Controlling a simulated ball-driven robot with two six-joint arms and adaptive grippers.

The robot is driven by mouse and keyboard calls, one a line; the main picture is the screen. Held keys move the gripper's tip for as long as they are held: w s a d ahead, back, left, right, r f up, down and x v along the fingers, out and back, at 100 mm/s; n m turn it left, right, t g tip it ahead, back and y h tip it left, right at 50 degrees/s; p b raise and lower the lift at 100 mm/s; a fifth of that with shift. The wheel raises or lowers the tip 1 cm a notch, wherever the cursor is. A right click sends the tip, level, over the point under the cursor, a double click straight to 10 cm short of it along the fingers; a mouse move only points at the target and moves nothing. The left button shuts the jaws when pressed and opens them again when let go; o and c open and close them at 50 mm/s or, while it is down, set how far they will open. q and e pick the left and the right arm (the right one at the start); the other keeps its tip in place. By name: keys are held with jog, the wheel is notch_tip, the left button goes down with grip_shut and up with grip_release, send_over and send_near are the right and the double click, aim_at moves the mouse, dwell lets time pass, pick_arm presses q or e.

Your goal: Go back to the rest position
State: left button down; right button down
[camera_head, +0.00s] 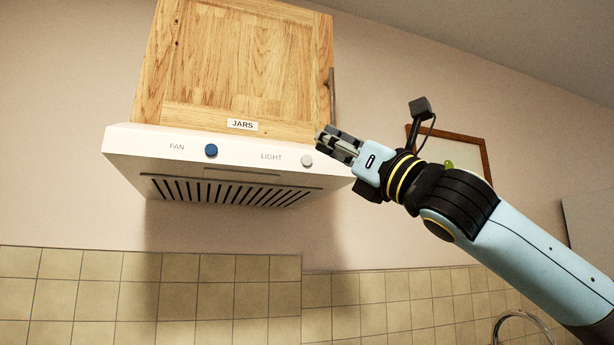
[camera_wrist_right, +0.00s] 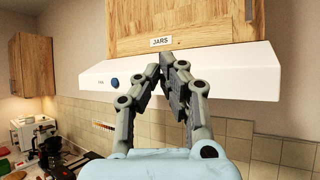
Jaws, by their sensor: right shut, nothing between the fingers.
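My right gripper (camera_head: 326,138) is shut and empty. In the head view it is in front of the right end of the white range hood, near the grey LIGHT knob (camera_head: 307,161); I cannot tell whether it touches the hood. In the right wrist view, its fingers (camera_wrist_right: 167,62) come together in front of the hood and hide part of its front. My left gripper is not in view.
The white range hood (camera_head: 130,145) has a blue FAN knob (camera_head: 211,150). Above it is a closed wooden cabinet (camera_head: 235,60) labelled JARS. A framed picture (camera_head: 470,147) hangs behind my right arm. The right wrist view shows a cluttered counter at the lower left.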

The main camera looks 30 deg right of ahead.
jog(key=shift+s+a+b, duration=0.15)
jog(key=shift+s+b, duration=0.15)
jog(key=shift+s, duration=0.4)
